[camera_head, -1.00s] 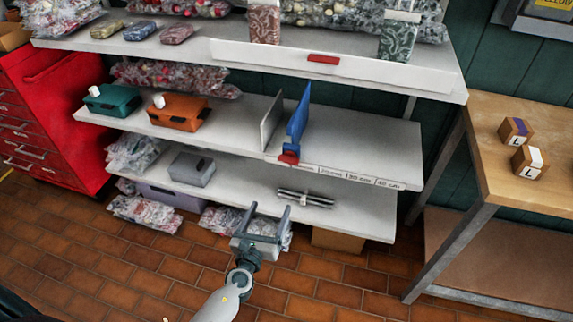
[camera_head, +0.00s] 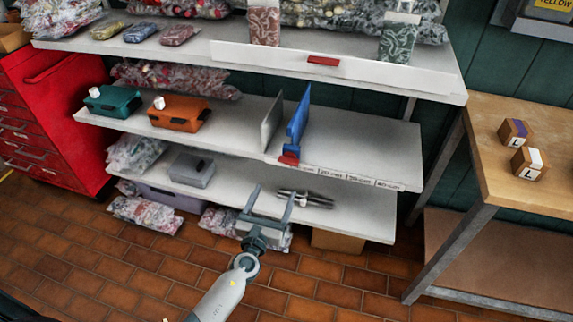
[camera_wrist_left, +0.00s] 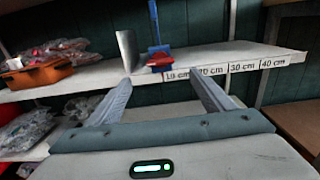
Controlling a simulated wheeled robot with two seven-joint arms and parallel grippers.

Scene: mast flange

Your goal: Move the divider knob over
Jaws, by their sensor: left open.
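The blue divider (camera_head: 298,125) stands upright on the middle shelf, with its red knob (camera_head: 289,158) at the shelf's front edge. In the left wrist view the blue divider (camera_wrist_left: 156,28) and red knob (camera_wrist_left: 160,60) show ahead, beyond the fingertips. The knob is by the left end of a scale (camera_wrist_left: 228,68) marked 10 cm to 40 cm. My left gripper (camera_head: 273,189) is open and empty, in front of the shelves and below the knob, apart from it. The left wrist view shows its two spread fingers (camera_wrist_left: 160,88). My right gripper is not in view.
A grey upright plate (camera_head: 271,122) stands left of the divider. The middle shelf (camera_head: 365,150) is bare to the divider's right. Teal (camera_head: 112,100) and orange (camera_head: 180,112) boxes stand to the left. The lower shelf (camera_head: 360,218) holds a dark slim item (camera_head: 305,198).

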